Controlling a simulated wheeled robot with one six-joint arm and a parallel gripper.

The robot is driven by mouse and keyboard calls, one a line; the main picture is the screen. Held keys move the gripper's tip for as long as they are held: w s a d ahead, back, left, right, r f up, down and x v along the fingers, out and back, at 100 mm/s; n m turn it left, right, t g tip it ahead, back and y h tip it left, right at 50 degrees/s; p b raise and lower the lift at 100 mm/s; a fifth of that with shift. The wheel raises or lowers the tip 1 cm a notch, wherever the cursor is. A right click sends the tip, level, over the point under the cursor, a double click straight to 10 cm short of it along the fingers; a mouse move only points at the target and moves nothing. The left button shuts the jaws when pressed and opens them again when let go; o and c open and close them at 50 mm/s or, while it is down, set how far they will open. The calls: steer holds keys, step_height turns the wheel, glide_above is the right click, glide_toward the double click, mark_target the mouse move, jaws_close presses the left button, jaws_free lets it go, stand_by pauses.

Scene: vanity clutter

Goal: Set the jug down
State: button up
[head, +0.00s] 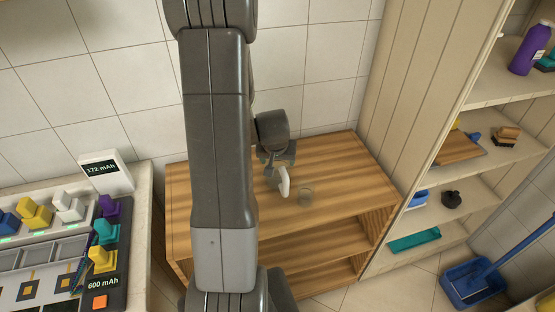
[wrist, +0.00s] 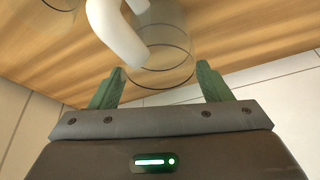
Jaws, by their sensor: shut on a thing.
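The jug (wrist: 162,62) is clear, with dark rings and a thick white handle (wrist: 118,32). In the wrist view it stands between the green fingers of my gripper (wrist: 160,88), which is shut on it. In the head view the white handle of the jug (head: 283,183) shows just below my gripper (head: 275,160), over the wooden cabinet top (head: 340,170). The jug's clear body is hard to make out there. I cannot tell whether its base touches the wood.
A small clear glass (head: 306,196) stands on the cabinet top, close to the right of the jug. Bare wood lies further right. A shelf unit (head: 470,95) rises at the right, and a counter (head: 140,215) with coloured blocks stands at the left.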

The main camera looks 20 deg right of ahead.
steer(key=shift+f, duration=0.1)
steer(key=shift+f+b, duration=0.15)
steer(key=shift+b, duration=0.15)
steer(key=o, duration=1.3)
steer(key=shift+r, duration=0.2)
